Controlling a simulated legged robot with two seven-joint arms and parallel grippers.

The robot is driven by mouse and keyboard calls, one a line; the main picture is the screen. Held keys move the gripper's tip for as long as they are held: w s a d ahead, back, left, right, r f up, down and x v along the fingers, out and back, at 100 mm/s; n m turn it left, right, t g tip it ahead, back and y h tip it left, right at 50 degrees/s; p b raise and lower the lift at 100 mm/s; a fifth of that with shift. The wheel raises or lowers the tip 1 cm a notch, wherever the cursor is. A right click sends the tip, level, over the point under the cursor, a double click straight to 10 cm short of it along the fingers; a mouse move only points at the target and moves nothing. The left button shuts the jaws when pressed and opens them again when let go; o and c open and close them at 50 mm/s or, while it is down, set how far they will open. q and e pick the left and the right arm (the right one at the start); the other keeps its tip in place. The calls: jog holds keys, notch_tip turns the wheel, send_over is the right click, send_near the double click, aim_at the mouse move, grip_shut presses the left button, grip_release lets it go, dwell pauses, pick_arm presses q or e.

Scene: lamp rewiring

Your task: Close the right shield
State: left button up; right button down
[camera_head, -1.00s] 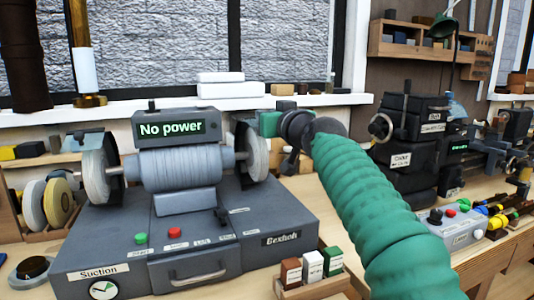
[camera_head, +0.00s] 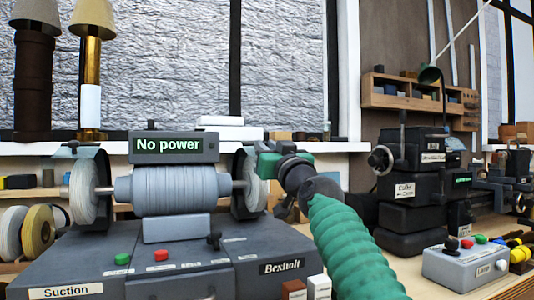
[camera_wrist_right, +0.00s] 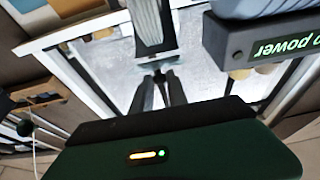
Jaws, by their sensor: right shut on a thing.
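The grey grinder (camera_head: 168,190) stands on the bench with its display reading "No power". The dark right shield (camera_head: 239,202) stands around the right grinding wheel (camera_head: 257,182); how far it is closed is hard to tell. My right gripper (camera_head: 264,162) is at the top right of that wheel, with its fingertips hard to make out there. In the right wrist view my right gripper (camera_wrist_right: 159,78) has its dark fingers shut at the end of a grey part, seemingly the right shield (camera_wrist_right: 148,25). My left gripper is out of view.
A black stacked machine (camera_head: 410,190) stands right of my green right arm. A grey button box (camera_head: 465,265) sits at the front right. Small labelled bottles (camera_head: 318,286) stand in front of the grinder. Two lamps (camera_head: 90,70) stand at the back left.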

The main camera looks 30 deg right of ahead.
jog(key=shift+w+f, duration=0.1)
jog(key=shift+f, duration=0.05)
jog(key=c, duration=1.3)
grip_release()
jog(key=shift+b+v, duration=4.9)
jog(key=shift+v, duration=3.55)
jog(key=shift+f, duration=0.1)
